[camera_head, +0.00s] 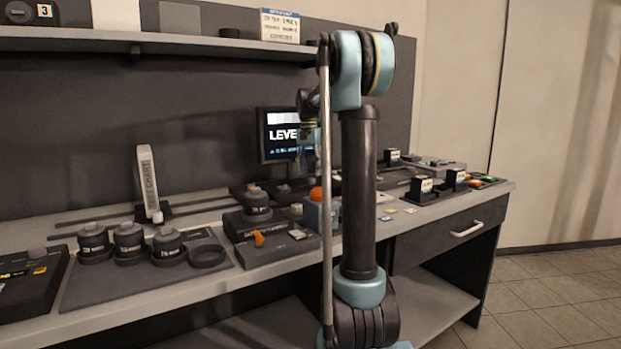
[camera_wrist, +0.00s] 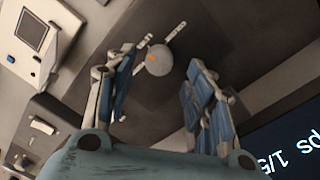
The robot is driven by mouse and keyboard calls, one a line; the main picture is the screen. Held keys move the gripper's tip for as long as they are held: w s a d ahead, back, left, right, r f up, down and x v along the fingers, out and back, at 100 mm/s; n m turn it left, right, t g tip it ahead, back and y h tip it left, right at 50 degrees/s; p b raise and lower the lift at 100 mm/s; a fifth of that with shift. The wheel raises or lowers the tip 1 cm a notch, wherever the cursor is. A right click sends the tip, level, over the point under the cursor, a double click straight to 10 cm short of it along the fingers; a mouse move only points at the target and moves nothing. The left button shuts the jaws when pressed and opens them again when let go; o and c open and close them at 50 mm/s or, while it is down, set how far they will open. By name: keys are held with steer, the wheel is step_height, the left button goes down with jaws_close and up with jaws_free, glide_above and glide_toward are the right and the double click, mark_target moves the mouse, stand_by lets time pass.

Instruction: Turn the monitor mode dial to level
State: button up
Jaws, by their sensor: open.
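The monitor (camera_head: 285,135) stands at the back of the bench, its dark screen showing large text beginning "LEVE"; my arm hides its right part. Part of a lit screen (camera_wrist: 285,150) shows at lower right in the wrist view. A round grey dial (camera_wrist: 158,60) with a small orange mark at its upper left sits on a dark panel, with pale line marks beyond it. My gripper (camera_wrist: 163,72) is open, its blue-padded fingers on either side of the dial in the picture, with gaps visible. Whether they reach its height I cannot tell. In the head view the fingers are mostly hidden behind my arm.
Several dark lens-like cylinders (camera_head: 130,243) stand on a mat at left. A white chart marker (camera_head: 149,182) stands behind them. A blue box with an orange dome (camera_head: 316,194) and an orange-levered unit (camera_head: 259,239) lie near my arm. A shelf (camera_head: 160,43) runs above.

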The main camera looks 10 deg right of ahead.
step_height(320, 180, up, 9)
steer(key=shift+w+a, duration=0.2)
stand_by(0.4)
